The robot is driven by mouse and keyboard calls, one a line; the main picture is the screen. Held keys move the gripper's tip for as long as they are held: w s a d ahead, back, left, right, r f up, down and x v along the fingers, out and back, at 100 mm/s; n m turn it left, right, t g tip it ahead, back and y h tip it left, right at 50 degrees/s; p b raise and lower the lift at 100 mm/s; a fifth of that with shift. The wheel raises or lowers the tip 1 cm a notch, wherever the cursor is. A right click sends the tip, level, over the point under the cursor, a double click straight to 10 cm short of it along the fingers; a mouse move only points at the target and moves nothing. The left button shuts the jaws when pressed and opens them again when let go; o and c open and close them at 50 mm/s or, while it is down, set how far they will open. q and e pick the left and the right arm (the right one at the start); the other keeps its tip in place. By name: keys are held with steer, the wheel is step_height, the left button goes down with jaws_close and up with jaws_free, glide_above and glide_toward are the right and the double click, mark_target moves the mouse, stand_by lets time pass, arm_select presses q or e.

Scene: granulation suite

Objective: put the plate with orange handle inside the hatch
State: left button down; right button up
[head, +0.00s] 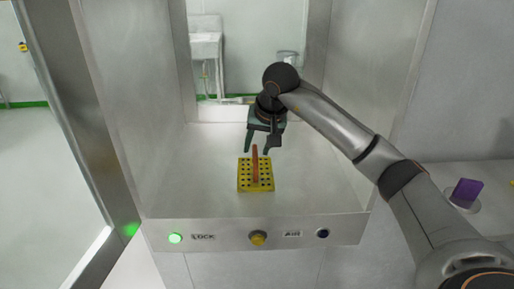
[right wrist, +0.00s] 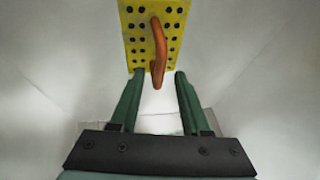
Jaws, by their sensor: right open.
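The yellow plate (head: 243,183) with rows of dark holes lies flat on the floor of the open metal hatch (head: 185,185). Its orange handle (head: 255,164) stands up from the middle. My right gripper (head: 257,150) is inside the hatch, just behind and above the plate. In the right wrist view, the plate (right wrist: 133,43) and its handle (right wrist: 158,60) lie beyond the spread green fingers (right wrist: 153,80). The gripper is open and empty, and the handle appears free of it. My left gripper is not in view.
Steel walls stand on both sides. A purple object (head: 467,191) sits at the right. Through the hatch's back opening, a sink (head: 206,45) shows.

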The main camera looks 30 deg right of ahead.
steer(key=d+p+v, duration=0.1)
steer(key=v, duration=1)
steer(key=s+a+f+m+g+y, duration=0.15)
steer(key=a+f+y, duration=0.35)
steer(key=a, duration=0.6)
steer(key=s+a+f+m+g+y, duration=0.15)
steer(key=a+f+y, duration=0.3)
steer(key=a, duration=0.55)
steer(key=s+a+m+t+y, duration=0.2)
steer(key=s+a+m+y, duration=0.1)
steer(key=a+m+y, duration=0.95)
steer(key=d+f+m+t+h, duration=0.6)
steer(key=f+m+h, duration=0.25)
steer(key=m, duration=0.95)
steer(key=d+f+m+t+h, duration=0.5)
steer(key=f+m+t+h, duration=0.3)
steer(key=m, duration=0.9)
steer(key=s+d+f+m+g+h, duration=0.2)
steer(key=s+f+m+g, duration=0.6)
steer(key=f, duration=1)
steer(key=s+m, duration=0.4)
steer(key=s, duration=0.2)
steer(key=shift+s+d+f+g, duration=0.25)
steer(key=shift+s+f+g, duration=0.1)
steer(key=shift+s+g, duration=0.05)
